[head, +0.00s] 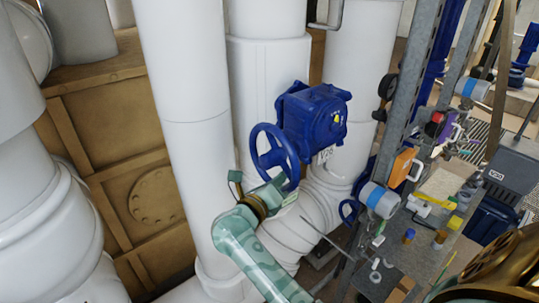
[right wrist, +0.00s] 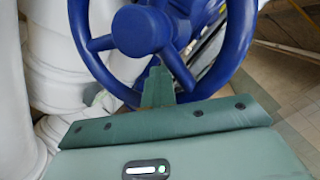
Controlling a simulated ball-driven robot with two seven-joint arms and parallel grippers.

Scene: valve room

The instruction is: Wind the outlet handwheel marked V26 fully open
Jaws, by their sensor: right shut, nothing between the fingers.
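The blue handwheel (head: 273,150) stands on the side of a blue valve gearbox (head: 312,115) on white pipework. A small white tag (head: 326,155) hangs under the gearbox; its lettering is small and hard to read. My right gripper (head: 284,184) is at the lower rim of the wheel. In the right wrist view the wheel's hub, spokes and rim (right wrist: 238,50) fill the top. The shut green fingers (right wrist: 157,88) overlap the lower rim, with their tip between two lower spokes; I cannot tell whether they touch. My left gripper is not in view.
Thick white pipes (head: 180,90) stand behind and left of the valve. A grey metal post (head: 398,110) with gauges rises on the right. Beyond it a grey bench (head: 375,275) carries bottles and small parts. A brown panelled wall (head: 110,125) is at the back left.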

